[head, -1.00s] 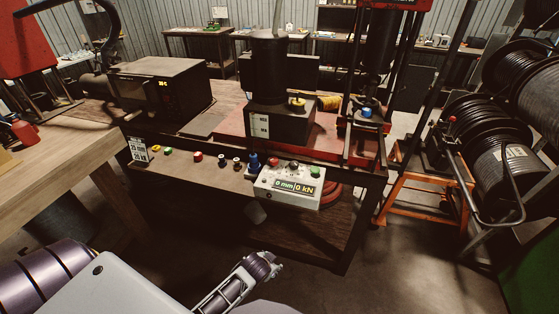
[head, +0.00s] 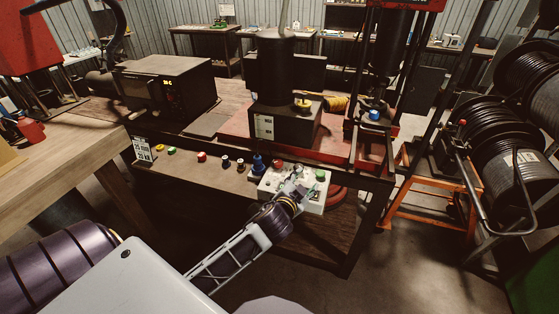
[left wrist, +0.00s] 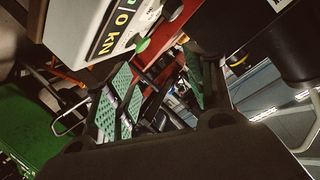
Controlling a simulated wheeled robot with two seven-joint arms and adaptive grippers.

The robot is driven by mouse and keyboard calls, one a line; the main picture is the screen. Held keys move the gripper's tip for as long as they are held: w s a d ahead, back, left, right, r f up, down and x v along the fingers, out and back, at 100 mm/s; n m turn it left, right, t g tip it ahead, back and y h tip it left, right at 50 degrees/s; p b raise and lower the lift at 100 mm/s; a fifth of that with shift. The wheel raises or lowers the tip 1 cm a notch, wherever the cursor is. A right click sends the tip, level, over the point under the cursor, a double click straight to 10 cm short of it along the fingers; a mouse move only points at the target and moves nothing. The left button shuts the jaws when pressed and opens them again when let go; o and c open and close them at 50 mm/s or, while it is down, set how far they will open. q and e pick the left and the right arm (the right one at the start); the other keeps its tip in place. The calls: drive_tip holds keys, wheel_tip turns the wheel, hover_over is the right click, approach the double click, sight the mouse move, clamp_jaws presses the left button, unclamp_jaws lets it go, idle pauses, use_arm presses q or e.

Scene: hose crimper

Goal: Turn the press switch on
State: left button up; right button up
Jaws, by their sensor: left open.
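The white press control box (head: 267,186) sits at the front edge of the workbench, with a red button (head: 278,167) and a green button (head: 320,175) on its top. My left gripper (head: 299,188) is open in front of the box and covers its display and part of its top, so any switch between the buttons is hard to make out. In the left wrist view the box (left wrist: 75,28) is at the upper left, its display reading "0 kN", with the green button (left wrist: 143,45) at its edge. The open green-padded fingers of the left gripper (left wrist: 158,86) hold nothing. My right gripper is out of view.
Several coloured buttons, such as a red one (head: 202,156), line the bench front left of the box. A blue knob (head: 258,163) stands right beside the box. The red press frame (head: 345,140) rises behind, and black hose reels (head: 480,130) stand at right.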

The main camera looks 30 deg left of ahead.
use_arm(q)
drive_tip(key=w+d+r+m+t+h, duration=0.25)
drive_tip(key=d+r+m+h, duration=0.2)
drive_tip(key=r, duration=0.35)
drive_tip(key=w+d+r+m+t+h, duration=0.2)
drive_tip(key=d+r+m+t+h, duration=0.15)
drive_tip(key=r+m, duration=0.35)
drive_tip(key=s+d+r+m+g+h, duration=0.2)
drive_tip(key=s+d+m+g+h, duration=0.1)
drive_tip(key=d+m+g+h, duration=0.9)
drive_tip(key=w+a+f+m+g+y, duration=0.25)
drive_tip(key=a+f+m+y, duration=0.45)
drive_tip(key=a+f+y, duration=0.55)
drive_tip(key=a+r+n+g+y, duration=0.1)
drive_tip(key=a+r+y, duration=0.1)
drive_tip(key=a, duration=0.9)
drive_tip(key=a+r+n+g+y, duration=0.1)
drive_tip(key=a+y, duration=0.3)
drive_tip(key=a, duration=0.7)
drive_tip(key=shift+w+r+y, duration=0.35)
drive_tip(key=shift+r, duration=0.1)
